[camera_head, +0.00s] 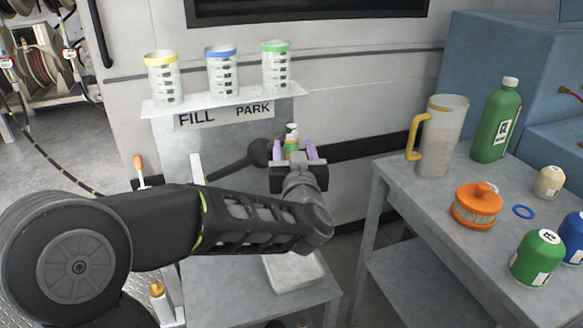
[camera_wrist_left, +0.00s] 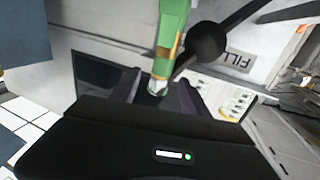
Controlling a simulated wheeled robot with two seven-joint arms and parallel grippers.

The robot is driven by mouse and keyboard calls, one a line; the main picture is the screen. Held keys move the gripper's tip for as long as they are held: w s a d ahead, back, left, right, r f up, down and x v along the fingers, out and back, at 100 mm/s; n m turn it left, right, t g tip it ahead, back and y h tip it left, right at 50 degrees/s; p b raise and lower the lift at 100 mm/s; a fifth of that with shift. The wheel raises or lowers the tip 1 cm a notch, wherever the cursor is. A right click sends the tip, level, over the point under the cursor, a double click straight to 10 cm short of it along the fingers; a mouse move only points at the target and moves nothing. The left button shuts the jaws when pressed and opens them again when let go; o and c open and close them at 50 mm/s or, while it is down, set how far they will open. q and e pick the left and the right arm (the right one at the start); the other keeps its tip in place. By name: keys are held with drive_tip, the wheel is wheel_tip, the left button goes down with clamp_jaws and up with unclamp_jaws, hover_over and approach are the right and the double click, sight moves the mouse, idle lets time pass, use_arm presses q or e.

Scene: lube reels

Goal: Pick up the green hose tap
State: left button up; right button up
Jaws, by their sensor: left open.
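The green hose tap (camera_head: 291,144) shows just beyond my left gripper in the head view, small and partly hidden, with a pale top. In the left wrist view the green tap (camera_wrist_left: 172,35) has a yellowish band and a shiny lower tip. My left gripper (camera_head: 294,152) is open, with one purple-tipped finger on each side of the tap. In the left wrist view the tap's lower end lies between the two fingers (camera_wrist_left: 158,93). I cannot tell whether either finger touches it. My right gripper is in neither view.
A black ball on a rod (camera_head: 262,152) is close beside the tap.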

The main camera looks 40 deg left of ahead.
sight(292, 142)
use_arm(q)
drive_tip(key=x, duration=0.4)
drive_tip(key=shift+w+a, duration=0.15)
drive_tip(key=shift+a, duration=0.1)
drive_tip(key=shift+c, duration=0.4)
clamp_jaws()
drive_tip(key=shift+r, duration=0.1)
idle(1.0)
